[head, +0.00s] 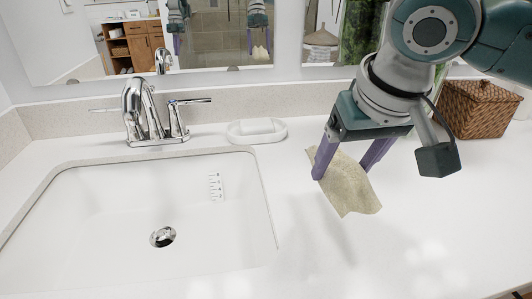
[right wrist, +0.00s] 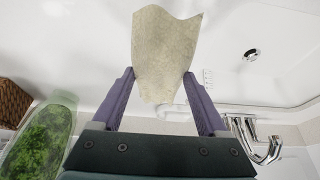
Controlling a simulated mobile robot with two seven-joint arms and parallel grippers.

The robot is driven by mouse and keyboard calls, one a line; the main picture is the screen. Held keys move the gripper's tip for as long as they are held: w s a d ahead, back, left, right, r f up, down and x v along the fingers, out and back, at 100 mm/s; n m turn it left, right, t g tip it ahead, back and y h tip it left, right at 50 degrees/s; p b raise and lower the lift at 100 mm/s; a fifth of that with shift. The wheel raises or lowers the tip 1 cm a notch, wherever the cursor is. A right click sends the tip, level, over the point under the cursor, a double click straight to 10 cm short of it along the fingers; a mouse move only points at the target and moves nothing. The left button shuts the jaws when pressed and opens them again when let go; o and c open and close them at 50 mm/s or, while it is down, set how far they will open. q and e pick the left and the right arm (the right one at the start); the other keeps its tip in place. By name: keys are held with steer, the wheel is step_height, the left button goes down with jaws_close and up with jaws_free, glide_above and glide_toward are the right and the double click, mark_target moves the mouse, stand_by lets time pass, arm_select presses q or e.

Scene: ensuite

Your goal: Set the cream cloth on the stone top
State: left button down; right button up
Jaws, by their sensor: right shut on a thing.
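My right gripper (head: 343,170) comes down from the upper right over the counter, to the right of the sink. It is shut on the cream cloth (head: 350,192), which hangs as a slightly curled sheet with one corner toward the front. In the right wrist view the cloth (right wrist: 166,50) sits between the purple fingers (right wrist: 160,80) and extends past their tips. The white stone top (head: 440,215) lies below the cloth. I cannot tell whether the cloth's lower edge touches it. My left gripper is not directly in view.
A white sink (head: 110,215) with a chrome faucet (head: 145,110) fills the left. A soap dish (head: 256,131) stands behind the sink's right corner. A wicker box (head: 477,108) and green glass vase (head: 360,30) stand at the back right. The front right counter is clear.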

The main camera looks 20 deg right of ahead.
mark_target(329, 214)
step_height(329, 214, down, 8)
steer(key=shift+r+b, duration=0.1)
steer(key=shift+b, duration=0.6)
steer(key=o, duration=1.1)
steer(key=shift+f, duration=0.2)
